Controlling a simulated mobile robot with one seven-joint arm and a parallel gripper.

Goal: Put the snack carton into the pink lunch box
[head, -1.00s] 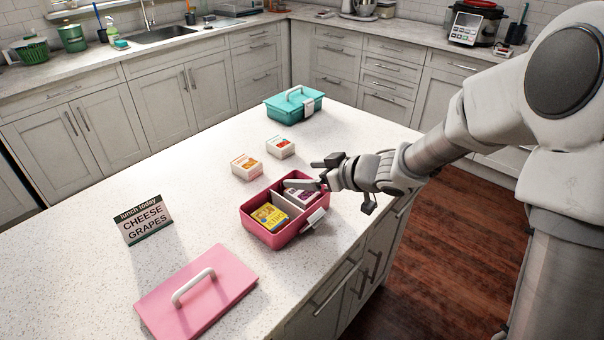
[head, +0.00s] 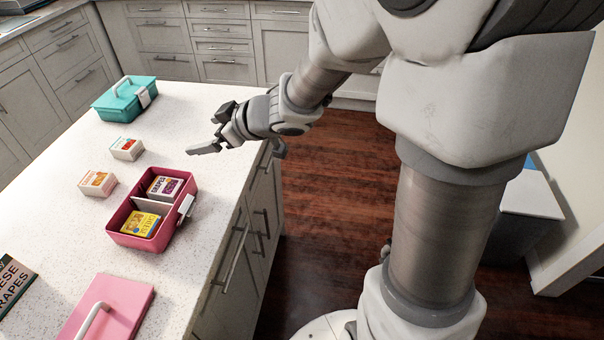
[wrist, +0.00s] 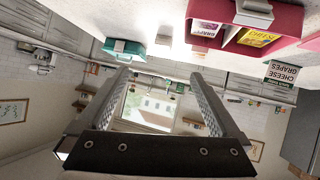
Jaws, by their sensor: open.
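The pink lunch box (head: 172,233) stands open on the counter, with a divider making two compartments. A purple-and-white grapes carton (head: 165,187) lies in the far compartment and a yellow carton (head: 140,223) in the near one. Both cartons also show in the wrist view, the grapes carton (wrist: 207,28) beside the yellow one (wrist: 258,37). My gripper (head: 203,137) is open and empty, above the counter beyond the box's far end. Its two fingers (wrist: 160,75) are spread apart with nothing between them.
Two small white-and-orange cartons (head: 98,183) (head: 127,149) stand left of the box. A closed teal lunch box (head: 122,100) is at the back. The pink lid (head: 120,300) lies in front, near a sign (head: 14,285) reading cheese and grapes.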

